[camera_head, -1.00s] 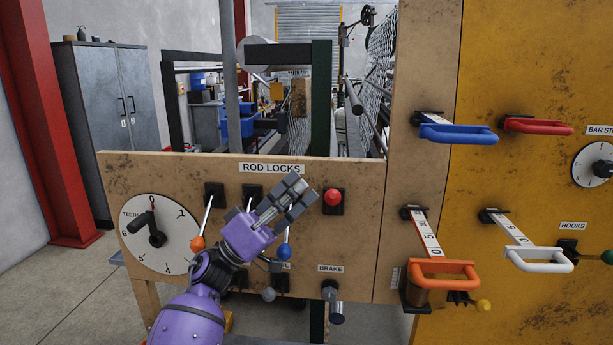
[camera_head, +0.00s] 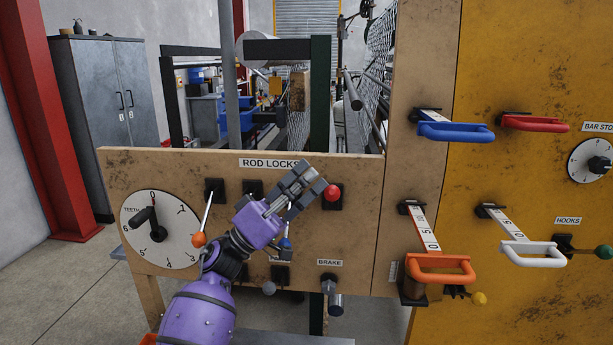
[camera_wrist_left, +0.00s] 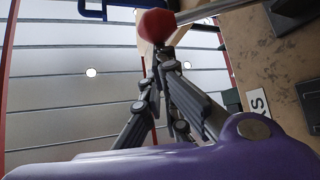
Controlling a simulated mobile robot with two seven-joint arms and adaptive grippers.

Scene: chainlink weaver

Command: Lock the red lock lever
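The red lock lever (camera_head: 333,193) shows in the head view as a red ball in front of a black mount, right of the ROD LOCKS label on the wooden panel. It points toward the camera. My left gripper (camera_head: 318,180) is just left of the red ball, its fingers pointing up and right. In the left wrist view, its fingertips (camera_wrist_left: 165,62) come together and look shut and empty. The red ball (camera_wrist_left: 158,25) is just beyond the tips there, apart or touching, I cannot tell. Its rod runs off to the right. My right gripper is not in view.
An orange-ball lever (camera_head: 199,239) is left of my gripper; a blue-ball lever (camera_head: 285,243) is partly hidden behind it. The brake handle (camera_head: 334,303) sits below. Orange (camera_head: 440,268) and blue (camera_head: 455,132) handles stick out at the right. A dial (camera_head: 180,245) is at the left.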

